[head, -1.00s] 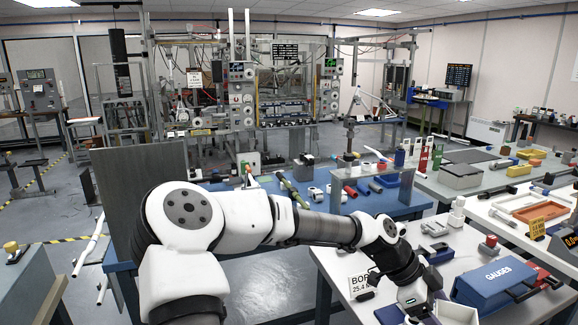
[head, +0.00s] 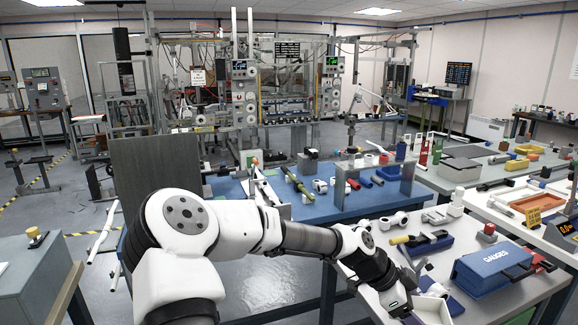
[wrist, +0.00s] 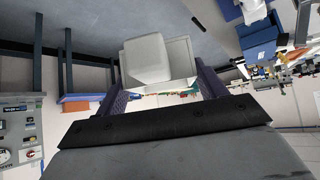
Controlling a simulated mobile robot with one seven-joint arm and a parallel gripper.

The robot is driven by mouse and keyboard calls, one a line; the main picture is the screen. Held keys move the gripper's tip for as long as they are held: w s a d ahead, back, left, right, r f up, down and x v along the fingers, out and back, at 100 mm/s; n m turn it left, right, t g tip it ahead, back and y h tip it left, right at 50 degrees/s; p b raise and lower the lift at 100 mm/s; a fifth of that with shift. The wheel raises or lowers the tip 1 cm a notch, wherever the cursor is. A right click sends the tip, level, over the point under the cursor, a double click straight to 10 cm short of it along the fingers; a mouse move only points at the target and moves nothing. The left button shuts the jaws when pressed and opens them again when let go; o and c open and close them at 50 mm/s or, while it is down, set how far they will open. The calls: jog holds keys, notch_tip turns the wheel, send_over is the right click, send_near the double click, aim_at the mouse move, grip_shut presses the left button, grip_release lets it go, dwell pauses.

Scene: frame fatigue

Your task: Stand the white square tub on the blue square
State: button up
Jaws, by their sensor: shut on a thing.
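The white square tub (wrist: 145,60) is between my two dark purple fingers in the wrist view, near the top middle. In the head view the tub (head: 430,310) shows at the bottom, partly hidden by my arm. My gripper (wrist: 156,66) is shut on it. The gripper in the head view (head: 408,308) is over the near edge of the white bench. A dark blue patch (head: 454,306) shows just right of the tub. I cannot tell whether it is a finger or the blue square, so the square is not clearly seen.
A blue gauges case (head: 492,272) stands close on the right. A blue-and-dark tool holder (head: 432,246) and white fittings (head: 436,216) lie behind the gripper. A red-topped block (head: 488,232) stands farther right. The blue table (head: 315,208) is beyond.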

jog(key=w+a+f+n+t+y+b, duration=0.1)
jog(key=w+a+f+n+t+b, duration=0.1)
jog(key=w+a+f+n+t, duration=0.55)
jog(key=w+a+f+n+t+y+b, duration=0.1)
jog(key=w+a+f+n+y+b, duration=0.2)
jog(key=a+f, duration=0.9)
jog(key=s+a+f+n+t+y+b, duration=0.1)
jog(key=s+a+f+n+y, duration=0.1)
jog(key=f, duration=0.9)
jog(key=s+a+f+n+t+y+b, duration=0.1)
jog(key=s+a+f+n, duration=0.4)
jog(key=f, duration=0.6)
jog(key=s+n+y+b, duration=0.1)
jog(key=s+n, duration=0.1)
jog(key=n, duration=0.1)
jog(key=shift+a+f+y, duration=0.3)
jog(key=shift+y, duration=0.1)
jog(key=shift+d, duration=0.1)
